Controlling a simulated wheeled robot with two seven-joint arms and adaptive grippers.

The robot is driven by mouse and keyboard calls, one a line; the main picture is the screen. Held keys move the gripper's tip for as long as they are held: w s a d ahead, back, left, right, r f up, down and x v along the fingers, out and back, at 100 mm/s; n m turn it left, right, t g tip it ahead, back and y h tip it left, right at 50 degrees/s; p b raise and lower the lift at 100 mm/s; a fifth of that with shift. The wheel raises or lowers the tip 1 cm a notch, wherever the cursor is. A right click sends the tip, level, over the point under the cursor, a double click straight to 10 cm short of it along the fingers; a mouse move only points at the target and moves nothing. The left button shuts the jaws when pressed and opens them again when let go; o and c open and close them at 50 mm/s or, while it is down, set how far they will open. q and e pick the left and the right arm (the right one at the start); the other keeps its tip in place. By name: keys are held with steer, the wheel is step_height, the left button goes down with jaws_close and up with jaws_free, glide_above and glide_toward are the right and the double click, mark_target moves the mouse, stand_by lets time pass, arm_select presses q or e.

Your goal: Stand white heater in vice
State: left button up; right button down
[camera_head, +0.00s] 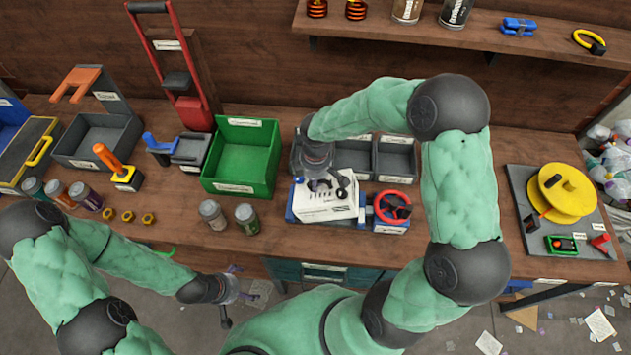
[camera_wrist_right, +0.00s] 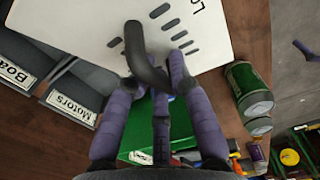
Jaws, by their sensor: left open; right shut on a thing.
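The white heater (camera_head: 322,208) is a white box with dark slots and a dark handle. In the head view it overlaps the blue vice (camera_head: 390,225), which has a red handwheel (camera_head: 392,206) at its right. I cannot tell whether the heater rests in the vice or hangs just above it. My right gripper (camera_head: 328,182) comes from above and is shut on the heater's handle. In the right wrist view the heater's white face (camera_wrist_right: 215,25) and handle (camera_wrist_right: 148,62) show at the fingers (camera_wrist_right: 165,75). My left gripper (camera_head: 238,285) is open and empty, before the bench's front edge.
A green bin (camera_head: 212,172) stands left of the vice, with grey bins (camera_head: 395,160) behind it. Two jars (camera_head: 246,218) stand left of the heater. A board with a yellow spool (camera_head: 566,192) lies at the right. The bench between vice and board is clear.

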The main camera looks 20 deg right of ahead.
steer(key=shift+s+a+f+b, duration=0.1)
steer(key=shift+s+f+b, duration=0.05)
steer(key=shift+f, duration=0.4)
steer(key=shift+s+a+f+b, duration=0.1)
steer(key=shift+s+f+b, duration=0.05)
steer(key=shift+f, duration=0.4)
steer(key=shift+s+f, duration=0.1)
steer(key=shift+s+f+b, duration=0.1)
steer(key=shift+f+b, duration=0.15)
steer(key=shift+b, duration=0.1)
steer(key=shift+d+f, duration=0.1)
steer(key=shift+f, duration=0.25)
steer(key=c, duration=1.3)
jaws_free()
steer(key=shift+w, duration=0.2)
steer(key=o, duration=0.3)
steer(key=shift+w, duration=0.3)
